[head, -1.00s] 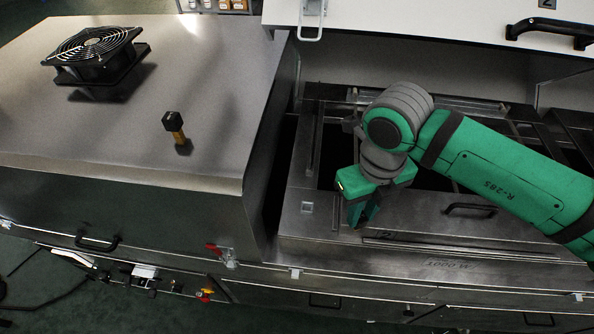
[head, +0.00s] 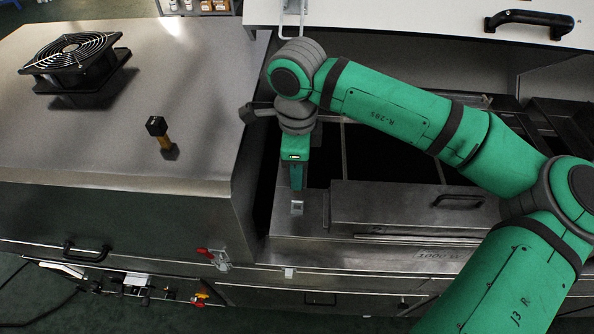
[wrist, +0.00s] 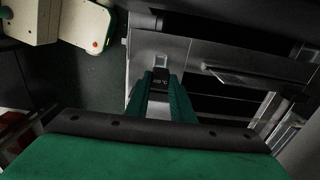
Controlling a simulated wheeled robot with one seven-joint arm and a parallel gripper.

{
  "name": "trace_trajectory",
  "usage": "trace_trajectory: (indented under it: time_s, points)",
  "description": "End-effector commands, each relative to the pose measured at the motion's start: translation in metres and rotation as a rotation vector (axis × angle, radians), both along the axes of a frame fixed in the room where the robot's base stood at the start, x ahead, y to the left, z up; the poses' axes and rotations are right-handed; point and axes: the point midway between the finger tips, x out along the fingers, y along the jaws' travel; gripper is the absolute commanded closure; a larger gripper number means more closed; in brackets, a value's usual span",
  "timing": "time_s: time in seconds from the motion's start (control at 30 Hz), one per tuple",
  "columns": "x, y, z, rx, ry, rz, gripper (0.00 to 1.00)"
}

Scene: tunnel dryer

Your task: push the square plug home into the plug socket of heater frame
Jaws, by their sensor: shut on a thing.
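The heater frame (head: 265,247) is a bare metal panel, with the small pale square plug socket (head: 297,208) near its left end. My gripper (head: 297,188) points down just behind the socket in the head view. In the wrist view my gripper (wrist: 162,82) is shut on the square plug (wrist: 160,83), a dark block with pale marking and a grey part nearer the palm. The socket (wrist: 161,60) shows just beyond the fingertips, so the plug appears apart from it. The head view hides the plug behind the fingers.
A raised metal cover with a black handle (head: 458,200) lies right of the socket. Dark openings lie behind the frame. On the left metal housing (head: 60,150) stand a black fan (head: 72,62) and a black-topped brass-coloured piece (head: 160,133). A white lid (head: 400,18) is at the back.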

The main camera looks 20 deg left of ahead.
Motion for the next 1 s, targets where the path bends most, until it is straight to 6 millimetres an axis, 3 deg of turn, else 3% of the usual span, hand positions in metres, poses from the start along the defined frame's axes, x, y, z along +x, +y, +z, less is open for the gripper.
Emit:
trace_trajectory:
  time_s: [0.23, 0.7, 1.0]
  points:
    - [0.0, -0.001, -0.006, -0.002, 0.002, -0.001, 1.0]
    - [0.0, -0.001, -0.043, -0.001, 0.002, -0.002, 1.0]
    - [0.0, -0.001, -0.057, -0.001, 0.001, -0.002, 1.0]
